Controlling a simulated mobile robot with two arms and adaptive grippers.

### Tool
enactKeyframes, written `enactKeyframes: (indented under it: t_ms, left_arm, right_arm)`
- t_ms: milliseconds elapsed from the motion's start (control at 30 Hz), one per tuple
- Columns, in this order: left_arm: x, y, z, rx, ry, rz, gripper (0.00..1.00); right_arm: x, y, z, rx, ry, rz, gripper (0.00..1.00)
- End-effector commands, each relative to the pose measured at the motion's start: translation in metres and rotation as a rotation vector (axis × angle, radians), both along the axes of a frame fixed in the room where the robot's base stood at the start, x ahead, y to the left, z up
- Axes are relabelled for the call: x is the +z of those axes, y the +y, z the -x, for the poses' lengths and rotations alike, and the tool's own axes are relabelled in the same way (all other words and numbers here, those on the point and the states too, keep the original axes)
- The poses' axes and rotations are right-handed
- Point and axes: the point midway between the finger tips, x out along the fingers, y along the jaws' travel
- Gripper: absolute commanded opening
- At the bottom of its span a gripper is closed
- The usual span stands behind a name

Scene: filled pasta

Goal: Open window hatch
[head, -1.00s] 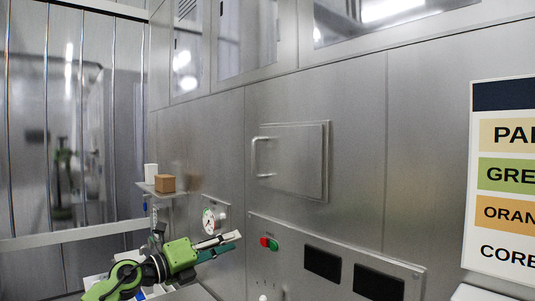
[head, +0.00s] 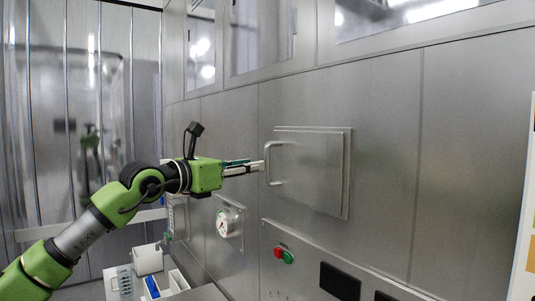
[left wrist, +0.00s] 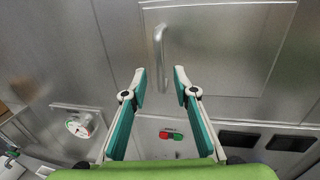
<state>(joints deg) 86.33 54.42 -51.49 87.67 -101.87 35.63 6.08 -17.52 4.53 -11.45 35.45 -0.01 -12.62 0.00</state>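The window hatch (head: 315,170) is a flat metal panel, shut in the steel wall, with a vertical bar handle (head: 269,163) on its left side. In the left wrist view the hatch (left wrist: 225,45) is at the top, and its handle (left wrist: 159,48) shows ahead, between the lines of the two fingers. My left gripper (head: 260,168) is level with the handle, just left of it in the head view. It is open and empty in the left wrist view (left wrist: 160,76). Whether a fingertip touches the handle is unclear. My right gripper is out of view.
Below the hatch is a control panel with a red and a green button (head: 284,255) and dark screens (head: 340,281). A round gauge (head: 223,223) is on the wall at lower left. White containers (head: 148,259) stand at the bottom left. The wall around the hatch is bare.

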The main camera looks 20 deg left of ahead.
Motion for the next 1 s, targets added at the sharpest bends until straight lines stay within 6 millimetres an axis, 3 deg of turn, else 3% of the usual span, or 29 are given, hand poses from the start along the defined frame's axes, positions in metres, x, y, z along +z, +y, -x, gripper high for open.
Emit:
enactKeyframes:
  t_ms: [33,100,333,800,833,933,1000]
  left_arm:
    - [0.005,-0.006,-0.010,-0.001,0.004,0.000,0.27]
    - [0.005,-0.011,-0.022,-0.001,0.004,0.000,0.27]
    - [0.003,-0.026,-0.051,-0.001,0.001,0.000,0.27]
    - [-0.001,-0.031,-0.062,0.001,0.000,0.000,0.27]
    - [-0.001,-0.031,-0.062,0.001,0.000,0.000,0.24]
    - [-0.001,-0.031,-0.062,0.001,0.000,0.000,0.00]
    - [0.000,-0.030,-0.062,0.001,0.000,0.000,0.00]
  right_arm:
    - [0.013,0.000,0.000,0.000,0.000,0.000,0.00]
    - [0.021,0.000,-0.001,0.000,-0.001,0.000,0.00]
    - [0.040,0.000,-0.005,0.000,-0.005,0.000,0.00]
    - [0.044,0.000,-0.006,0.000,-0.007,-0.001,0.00]
    - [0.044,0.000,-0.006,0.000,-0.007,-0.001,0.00]
    - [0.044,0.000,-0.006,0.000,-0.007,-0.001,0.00]
    - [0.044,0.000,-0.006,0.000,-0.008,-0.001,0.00]
